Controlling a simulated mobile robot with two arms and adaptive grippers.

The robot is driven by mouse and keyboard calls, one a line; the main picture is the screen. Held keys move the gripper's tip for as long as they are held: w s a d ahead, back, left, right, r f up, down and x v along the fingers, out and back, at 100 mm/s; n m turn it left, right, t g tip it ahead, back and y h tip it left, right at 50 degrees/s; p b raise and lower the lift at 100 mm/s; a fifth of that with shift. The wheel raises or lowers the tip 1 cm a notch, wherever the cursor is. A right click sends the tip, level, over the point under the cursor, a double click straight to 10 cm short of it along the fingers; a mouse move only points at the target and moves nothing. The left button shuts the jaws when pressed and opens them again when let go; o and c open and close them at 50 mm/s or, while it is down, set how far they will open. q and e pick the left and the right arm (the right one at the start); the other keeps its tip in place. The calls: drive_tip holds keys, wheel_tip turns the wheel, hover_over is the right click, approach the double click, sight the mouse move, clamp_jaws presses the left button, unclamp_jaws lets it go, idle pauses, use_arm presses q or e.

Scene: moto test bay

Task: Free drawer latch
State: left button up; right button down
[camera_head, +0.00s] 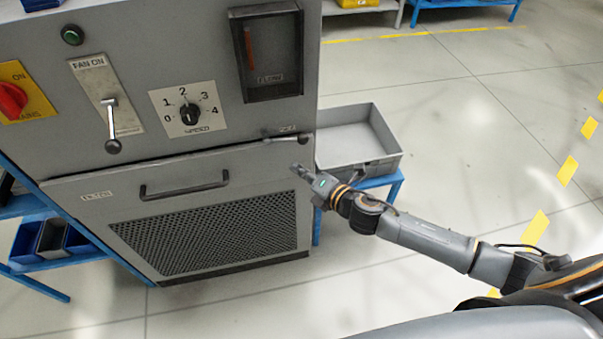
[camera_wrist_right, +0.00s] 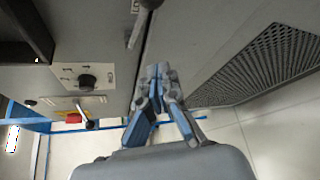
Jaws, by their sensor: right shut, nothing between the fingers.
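The drawer (camera_head: 185,190) is the grey lower front of the cabinet, with a dark bar handle and a mesh grille. It looks closed. The latch (camera_head: 290,138) is a small metal lever at the drawer's top right corner, lying roughly level across the seam. My right gripper (camera_head: 298,169) is shut and empty, just below the latch and apart from it, in front of the drawer's right edge. In the right wrist view the shut fingers (camera_wrist_right: 158,75) point toward the cabinet, with the latch lever (camera_wrist_right: 137,25) beyond them at the top. My left gripper is not in view.
Above the drawer are a fan lever (camera_head: 111,125), a speed knob (camera_head: 190,113), a red mains switch (camera_head: 12,98) and a flow gauge (camera_head: 268,50). A grey bin (camera_head: 388,138) stands on a blue stand right of the cabinet. The floor in front is clear.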

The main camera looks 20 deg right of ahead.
drive_tip(key=shift+s+a+r, duration=0.15)
drive_tip(key=shift+s+r, duration=0.35)
drive_tip(key=shift+s, duration=0.3)
